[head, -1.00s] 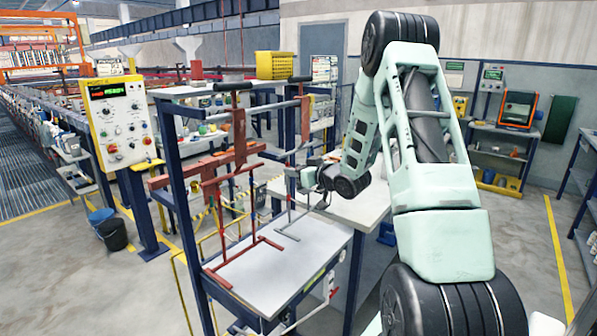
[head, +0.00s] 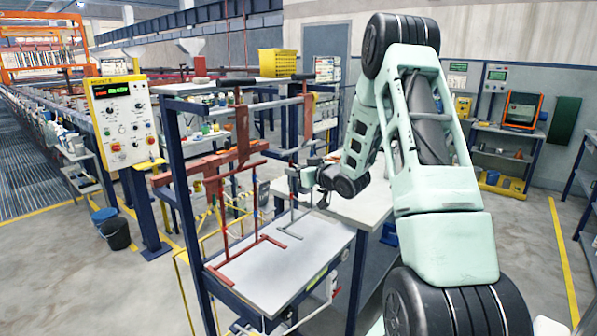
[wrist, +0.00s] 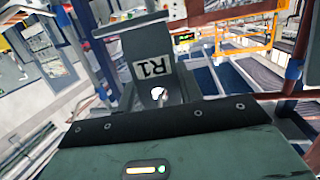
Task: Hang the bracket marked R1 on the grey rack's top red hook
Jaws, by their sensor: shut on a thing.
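In the head view my gripper (head: 294,180) is small, beside the upper part of the grey rack (head: 290,215), which stands on the white tabletop. I cannot tell whether bracket and rack touch. The rack's red hooks are too small to make out clearly.
A red rack (head: 222,230) stands left of the grey one on the table (head: 290,275). Blue posts (head: 183,190) and an upper shelf (head: 205,104) frame the table. A white-topped table (head: 368,208) is behind, and a control panel (head: 120,115) is at left.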

